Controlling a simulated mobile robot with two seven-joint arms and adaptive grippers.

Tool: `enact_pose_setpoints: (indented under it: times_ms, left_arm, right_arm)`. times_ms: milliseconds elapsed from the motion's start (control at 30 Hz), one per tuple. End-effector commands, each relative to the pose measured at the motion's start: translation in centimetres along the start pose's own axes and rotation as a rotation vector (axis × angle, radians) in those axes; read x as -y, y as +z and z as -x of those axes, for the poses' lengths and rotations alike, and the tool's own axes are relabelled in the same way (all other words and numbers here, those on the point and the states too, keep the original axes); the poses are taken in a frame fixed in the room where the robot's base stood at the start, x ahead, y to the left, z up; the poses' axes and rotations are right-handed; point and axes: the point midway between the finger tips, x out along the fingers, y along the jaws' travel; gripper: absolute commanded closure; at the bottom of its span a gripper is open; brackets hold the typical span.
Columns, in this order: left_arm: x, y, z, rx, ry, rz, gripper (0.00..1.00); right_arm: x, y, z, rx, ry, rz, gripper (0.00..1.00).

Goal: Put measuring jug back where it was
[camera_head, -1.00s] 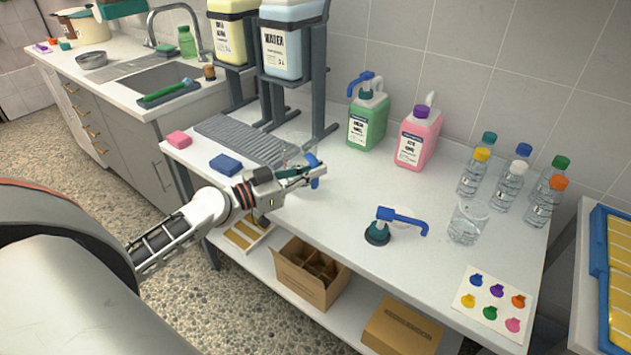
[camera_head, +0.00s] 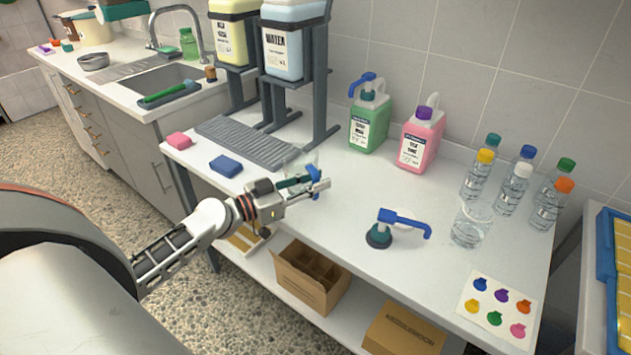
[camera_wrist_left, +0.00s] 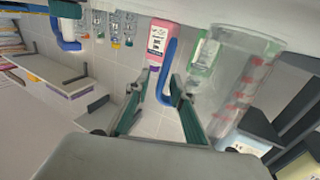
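The measuring jug is clear with red markings and a blue handle. In the wrist view its body (camera_wrist_left: 238,82) is large at the right and its handle (camera_wrist_left: 168,80) lies between my finger pads. In the head view the handle (camera_head: 315,176) shows at my fingertips; the clear body is faint, partly hidden by the gripper, over the table near the grey drip tray. My left gripper (camera_head: 312,186) has its fingers apart around the handle, with a gap showing beside it. Whether the jug's base touches the table is unclear. My right gripper is not in view.
Green (camera_head: 369,122) and pink (camera_head: 421,142) canisters stand behind. Several capped bottles are farther right. A blue sponge (camera_head: 226,165) lies left. The table's front middle is clear.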

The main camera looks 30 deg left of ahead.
Motion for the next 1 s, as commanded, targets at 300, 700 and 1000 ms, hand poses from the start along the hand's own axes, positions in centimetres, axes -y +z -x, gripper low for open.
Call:
enact_pose_setpoints:
  times_ms: [300,700,1000]
  left_arm:
    - [0.0,0.0,1.0,0.003,0.0,0.002,0.77]
    - [0.0,0.2,8.7,0.006,-0.003,0.004,0.77]
    - [0.0,-0.2,11.8,0.002,-0.001,0.001,0.77]
  right_arm:
    - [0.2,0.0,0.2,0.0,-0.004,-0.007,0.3]
    - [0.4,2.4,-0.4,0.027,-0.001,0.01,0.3]
    - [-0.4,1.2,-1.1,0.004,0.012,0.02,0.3]
